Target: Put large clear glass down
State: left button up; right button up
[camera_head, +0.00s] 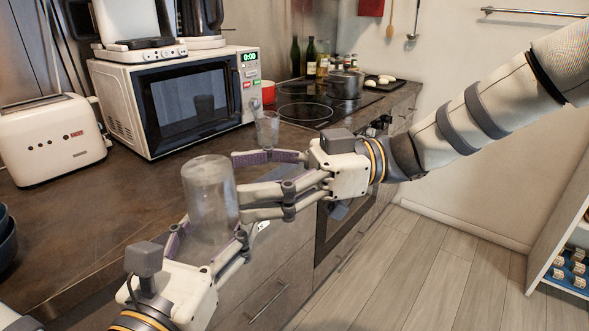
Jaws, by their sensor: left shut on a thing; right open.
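The large clear glass (209,190) is upright in line, with its rounded, closed-looking end at the top. It stands in front of the counter's edge in the picture. My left gripper (211,238), at the lower left, is shut on the lower part of the glass. The fingers partly hide its lower end, and I cannot tell whether it touches anything beneath. My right gripper (240,184) comes in from the right. It is open, with its fingertips close to the glass's right side; I cannot tell if they touch it.
A smaller clear glass (267,130) stands on the dark counter (75,228) behind my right gripper. A microwave (185,98), a toaster (55,138) and a hob with a pot (345,84) line the back. Dark bowls (6,240) sit at the left edge. The counter's middle is bare.

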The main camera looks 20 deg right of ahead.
aim_at(232, 181)
jog(key=a, duration=0.5)
jog(key=shift+a, duration=0.1)
jog(key=c, duration=1.3)
pick_arm(q)
jog(key=o, duration=1.4)
pick_arm(e)
jog(key=shift+c, duration=0.7)
